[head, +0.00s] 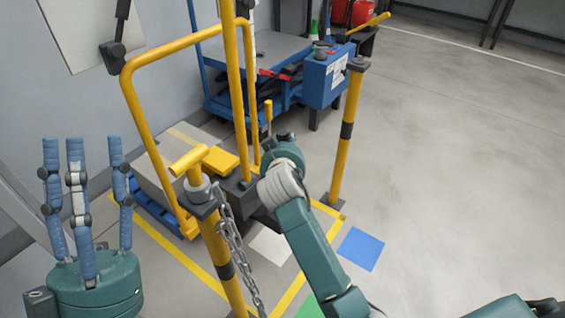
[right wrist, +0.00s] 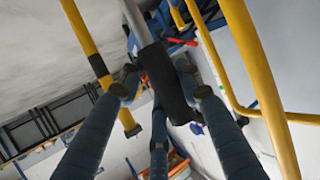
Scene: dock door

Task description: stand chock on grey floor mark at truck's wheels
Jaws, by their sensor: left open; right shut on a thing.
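My left gripper (head: 80,142) is open and empty at the left of the head view, its blue fingers pointing up. My right arm reaches to the middle; its wrist hides its fingers there. In the right wrist view my right gripper (right wrist: 160,92) is shut on a black grip (right wrist: 162,72) with a grey rod above it. I cannot tell whether this belongs to the chock. A yellow-framed truck (head: 131,95) stands behind the wrist; its wheels are hidden. A pale grey or white floor mark (head: 268,245) lies left of my forearm.
A blue mark (head: 361,249) and a green mark (head: 309,306) flank my forearm. A yellow post (head: 347,130) and a chained yellow post (head: 218,255) stand nearby. A blue lift table (head: 325,78) is behind. Floor at right is clear.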

